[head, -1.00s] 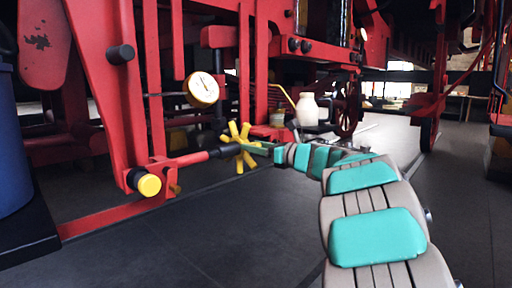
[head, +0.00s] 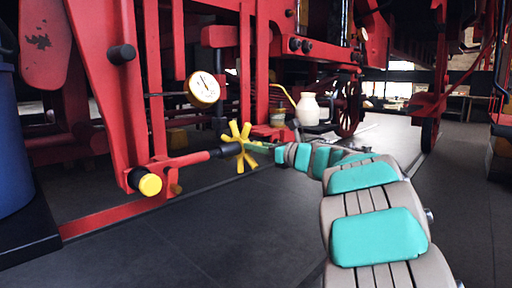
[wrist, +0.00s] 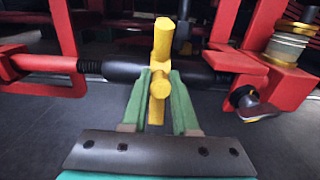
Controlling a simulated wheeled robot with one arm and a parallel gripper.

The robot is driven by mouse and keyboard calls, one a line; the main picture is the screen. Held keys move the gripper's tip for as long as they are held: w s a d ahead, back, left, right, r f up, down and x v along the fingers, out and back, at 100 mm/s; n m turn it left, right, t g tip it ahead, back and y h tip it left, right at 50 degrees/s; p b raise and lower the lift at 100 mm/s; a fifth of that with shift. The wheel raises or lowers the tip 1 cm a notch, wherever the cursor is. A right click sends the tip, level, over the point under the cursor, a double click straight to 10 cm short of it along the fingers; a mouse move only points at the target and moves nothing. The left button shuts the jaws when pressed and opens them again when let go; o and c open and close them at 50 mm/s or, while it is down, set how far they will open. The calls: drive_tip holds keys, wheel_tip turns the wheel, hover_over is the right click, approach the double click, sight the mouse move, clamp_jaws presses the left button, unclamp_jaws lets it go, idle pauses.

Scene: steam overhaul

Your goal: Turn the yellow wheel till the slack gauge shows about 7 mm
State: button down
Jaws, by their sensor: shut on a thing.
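The yellow wheel (head: 238,147) has several spokes and sits on the end of a black and red rod in the head view. In the wrist view the wheel (wrist: 162,42) stands upright in the middle, seen edge-on. My gripper (wrist: 160,82) has its two green fingers on either side of a lower part of the wheel, shut on it. My gripper also shows at the wheel's right side in the head view (head: 262,147). The slack gauge (head: 203,89) is a round white dial with a gold rim, upper left of the wheel. Its needle points up and slightly left; its numbers are too small to read.
Red frame beams (head: 155,90) stand close to the left of the wheel. A white jug (head: 307,109) and a tin (head: 277,115) stand behind it. The dark floor (head: 230,235) in front is clear.

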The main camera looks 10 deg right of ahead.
sight(257, 165)
drive_tip(key=shift+f, duration=0.15)
idle(0.5)
drive_tip(key=shift+f+b, duration=1.3)
drive_tip(key=shift+b, duration=0.25)
drive_tip(key=shift+w+f+b, duration=0.1)
drive_tip(key=shift+f+b, duration=0.5)
drive_tip(key=shift+b, duration=0.15)
drive_tip(key=shift+w+a+f+b, duration=0.15)
drive_tip(key=shift+f+b, duration=0.3)
drive_tip(key=shift+b, duration=0.15)
drive_tip(key=shift+w+a+f+b, duration=0.1)
drive_tip(key=shift+a+f+b, duration=0.05)
drive_tip(key=shift+f+b, duration=0.4)
drive_tip(key=shift+r, duration=0.15)
